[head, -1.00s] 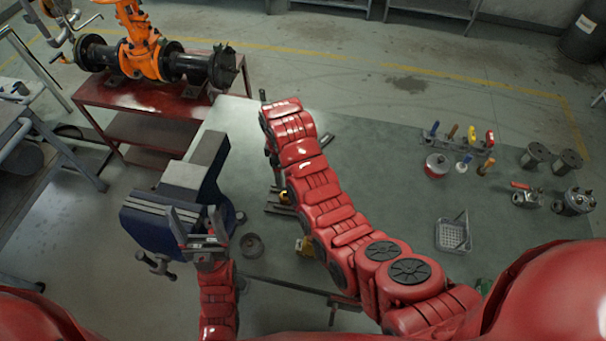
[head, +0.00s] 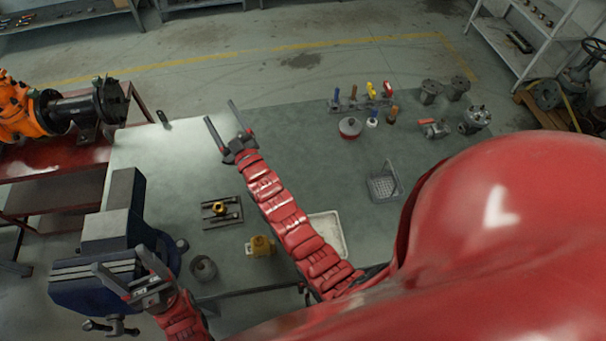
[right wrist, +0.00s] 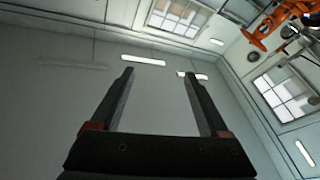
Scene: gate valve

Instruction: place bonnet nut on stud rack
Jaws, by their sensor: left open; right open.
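A dark rack with parallel bars, likely the stud rack (head: 207,220), lies on the bench left of my right arm. A small brass piece (head: 219,208), possibly the bonnet nut, sits on it; its exact shape is too small to tell. My right gripper (head: 221,114) is open and empty, above the bench's far part and beyond the rack. In the right wrist view its fingers (right wrist: 157,74) are apart with nothing between them. My left gripper (head: 128,268) is open and empty, in front of the blue vise.
The blue vise (head: 117,228) stands at the bench's left. A yellow part (head: 260,247), a grey ring (head: 203,268) and a white tray (head: 328,232) lie near my right arm. A tool holder (head: 360,104) and wire basket (head: 384,187) are further right.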

